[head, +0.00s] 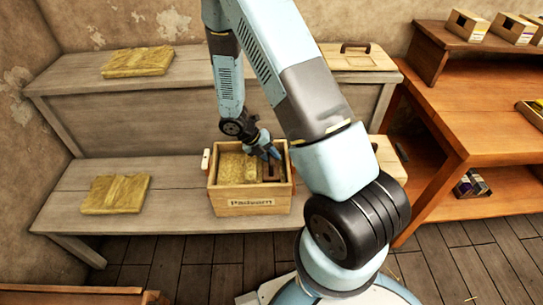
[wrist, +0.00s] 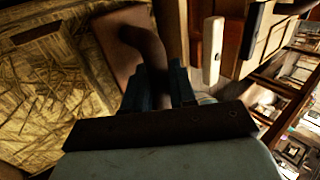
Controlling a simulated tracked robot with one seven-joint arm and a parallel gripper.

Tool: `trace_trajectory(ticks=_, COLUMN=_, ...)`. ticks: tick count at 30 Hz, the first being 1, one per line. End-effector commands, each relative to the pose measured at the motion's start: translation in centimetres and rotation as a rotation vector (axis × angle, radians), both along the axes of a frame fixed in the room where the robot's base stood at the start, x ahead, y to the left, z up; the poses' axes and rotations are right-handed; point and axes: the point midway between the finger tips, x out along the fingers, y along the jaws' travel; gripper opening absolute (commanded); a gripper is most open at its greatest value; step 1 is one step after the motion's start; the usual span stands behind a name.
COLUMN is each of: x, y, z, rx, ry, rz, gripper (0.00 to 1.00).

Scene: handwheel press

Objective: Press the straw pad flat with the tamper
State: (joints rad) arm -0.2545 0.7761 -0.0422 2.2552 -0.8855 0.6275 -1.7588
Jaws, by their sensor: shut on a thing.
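A light wooden crate (head: 250,203) with a dark printed label stands on the lower bench. Yellow straw (head: 236,168) fills its left and middle part and shows at the left of the wrist view (wrist: 45,95). My gripper (head: 271,154) is low over the right part of the crate. In the wrist view its fingers (wrist: 160,88) are shut on the dark curved handle of the tamper (wrist: 146,42). The tamper's brown plate (wrist: 112,48) sits beside the straw; in the head view the tamper (head: 269,172) shows at the crate's right side. Whether its underside touches straw is hidden.
Straw pads lie on the upper shelf (head: 138,61) and on the lower bench (head: 115,193). A wooden board with a dark handle (head: 357,56) lies on the upper shelf. An orange wooden table (head: 480,110) with small boxes stands at the right.

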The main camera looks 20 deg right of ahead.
Motion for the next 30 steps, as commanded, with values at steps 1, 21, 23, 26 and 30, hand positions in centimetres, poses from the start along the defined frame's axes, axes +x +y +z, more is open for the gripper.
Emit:
trace_trajectory(ticks=1, x=-0.1, y=0.1, z=-0.1, rx=0.003, ry=0.002, rz=0.001, gripper=0.0)
trace_trajectory(ticks=21, x=0.0, y=0.1, z=6.0, rx=0.001, ry=-0.002, rz=0.0, gripper=0.0)
trace_trajectory(ticks=23, x=0.0, y=0.0, z=6.6, rx=0.002, ry=-0.001, rz=-0.001, gripper=0.0)
trace_trajectory(ticks=26, x=0.0, y=0.0, z=7.6, rx=0.001, ry=-0.002, rz=0.0, gripper=0.0)
trace_trajectory(ticks=30, x=0.0, y=0.1, z=8.9, rx=0.002, ry=-0.001, rz=0.001, gripper=0.0)
